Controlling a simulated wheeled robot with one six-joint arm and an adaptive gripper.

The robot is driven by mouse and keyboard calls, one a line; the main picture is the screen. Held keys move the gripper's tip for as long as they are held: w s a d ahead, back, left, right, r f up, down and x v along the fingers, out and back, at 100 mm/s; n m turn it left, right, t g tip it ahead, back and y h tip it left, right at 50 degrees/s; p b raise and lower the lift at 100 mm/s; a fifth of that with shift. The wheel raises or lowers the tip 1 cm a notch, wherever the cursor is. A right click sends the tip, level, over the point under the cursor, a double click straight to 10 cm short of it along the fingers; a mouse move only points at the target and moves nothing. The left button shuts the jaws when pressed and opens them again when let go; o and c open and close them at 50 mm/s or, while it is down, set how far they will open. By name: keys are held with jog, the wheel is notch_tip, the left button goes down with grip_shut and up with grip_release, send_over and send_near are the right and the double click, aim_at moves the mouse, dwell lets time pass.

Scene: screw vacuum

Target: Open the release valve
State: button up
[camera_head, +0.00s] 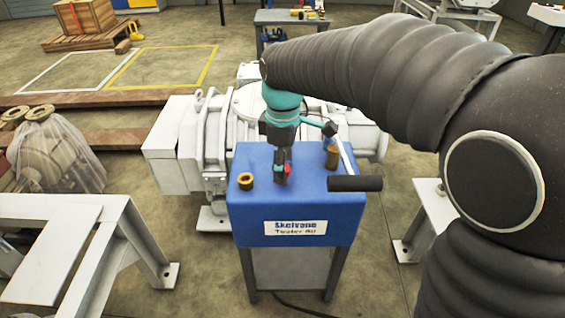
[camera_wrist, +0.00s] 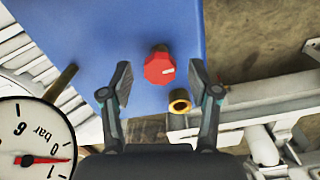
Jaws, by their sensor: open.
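A red knob (camera_wrist: 160,69) with a white pointer mark sits on the blue box (camera_head: 300,212); it looks like the release valve. In the wrist view it lies ahead of my gripper (camera_wrist: 168,85), between the two fingers' lines. The fingers are open, one on each side, and do not appear to touch it. In the head view only a bit of red (camera_head: 289,169) shows beside my gripper (camera_head: 282,178), which points down over the box top. The knob is mostly hidden there.
A brass fitting (camera_head: 246,181) stands left of my gripper; it shows near the right finger in the wrist view (camera_wrist: 180,102). A brass post (camera_head: 332,157) and a black-handled lever (camera_head: 355,184) are on the right. A pressure gauge (camera_wrist: 35,142) fills the wrist view's lower left corner.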

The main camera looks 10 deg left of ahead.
notch_tip(320, 180, up, 12)
dwell(0.5)
jog(key=shift+f, duration=0.1)
